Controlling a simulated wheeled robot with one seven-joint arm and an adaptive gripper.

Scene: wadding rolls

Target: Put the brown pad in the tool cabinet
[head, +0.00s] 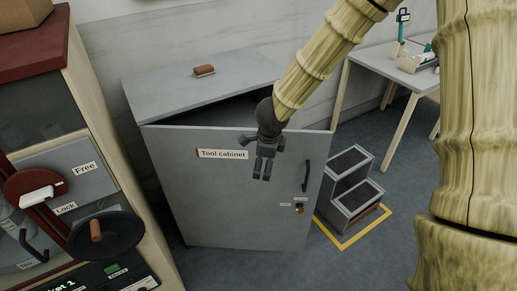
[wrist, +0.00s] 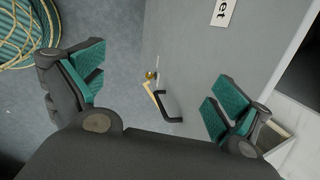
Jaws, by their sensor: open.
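A small brown pad (head: 204,70) with a grey underside lies on top of the grey tool cabinet (head: 150,88). The cabinet's labelled door (head: 230,195) stands ajar, with a dark gap along its top edge. The door has a dark handle (head: 307,175), also seen in the wrist view (wrist: 168,105), and a brass key or lock (head: 298,208) below it. My gripper (head: 264,172) hangs in front of the door, left of the handle and pointing down. In the wrist view my gripper (wrist: 155,88) has its teal-padded fingers spread wide, with nothing between them.
A grey step stool (head: 350,185) stands on a yellow-outlined floor patch right of the cabinet. A machine with a black handwheel (head: 105,235) stands close on the left. A table (head: 385,65) with tools is at the back right. Coiled hose or rope (wrist: 25,35) shows in the wrist view.

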